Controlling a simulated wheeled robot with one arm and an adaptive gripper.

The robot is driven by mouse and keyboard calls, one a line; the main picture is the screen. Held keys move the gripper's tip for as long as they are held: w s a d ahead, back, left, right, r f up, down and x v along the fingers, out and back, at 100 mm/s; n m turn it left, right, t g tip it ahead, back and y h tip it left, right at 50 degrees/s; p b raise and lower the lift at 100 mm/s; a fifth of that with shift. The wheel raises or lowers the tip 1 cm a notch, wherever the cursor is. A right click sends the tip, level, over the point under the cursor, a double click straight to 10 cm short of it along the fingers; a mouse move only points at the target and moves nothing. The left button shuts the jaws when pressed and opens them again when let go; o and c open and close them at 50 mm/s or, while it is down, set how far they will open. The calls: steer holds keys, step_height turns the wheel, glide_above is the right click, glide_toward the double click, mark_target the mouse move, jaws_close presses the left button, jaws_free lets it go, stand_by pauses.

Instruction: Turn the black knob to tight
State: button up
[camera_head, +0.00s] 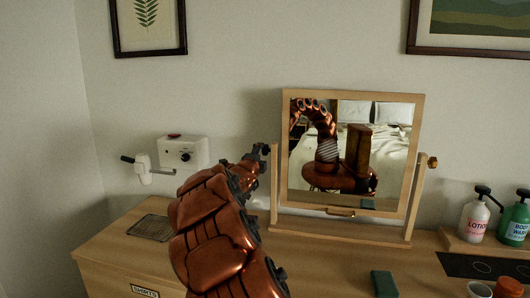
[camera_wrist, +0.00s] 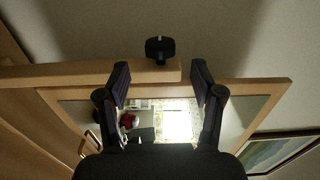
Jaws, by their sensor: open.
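The black knob (camera_wrist: 160,48) shows in the wrist view at the end of a wooden post (camera_wrist: 100,73) of the mirror stand. It has a small pale mark on its rim. My gripper (camera_wrist: 161,72) is open, its two dark fingers apart to the left and right, with the knob ahead between their lines. No finger visibly touches the knob. In the head view my gripper (camera_head: 262,154) is at the left post of the tilting mirror (camera_head: 350,150). There I cannot tell the black knob from the dark fingers.
A brass-coloured knob (camera_head: 432,162) is on the mirror's right post. A white wall device (camera_head: 183,152) with a handle is at the left. Lotion (camera_head: 474,220) and body wash (camera_head: 516,222) bottles stand at the right. A dark green block (camera_head: 384,284) lies in front.

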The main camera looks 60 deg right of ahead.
mark_target(263, 152)
steer(key=shift+w+d+r+p, duration=0.15)
steer(key=shift+d+p, duration=0.15)
steer(key=shift+d, duration=0.25)
steer(key=shift+p+x, duration=1.75)
steer(key=shift+x, duration=1.55)
steer(key=shift+w, duration=0.1)
steer(key=c, duration=1.1)
steer(key=shift+f, duration=0.25)
steer(key=shift+c, duration=0.2)
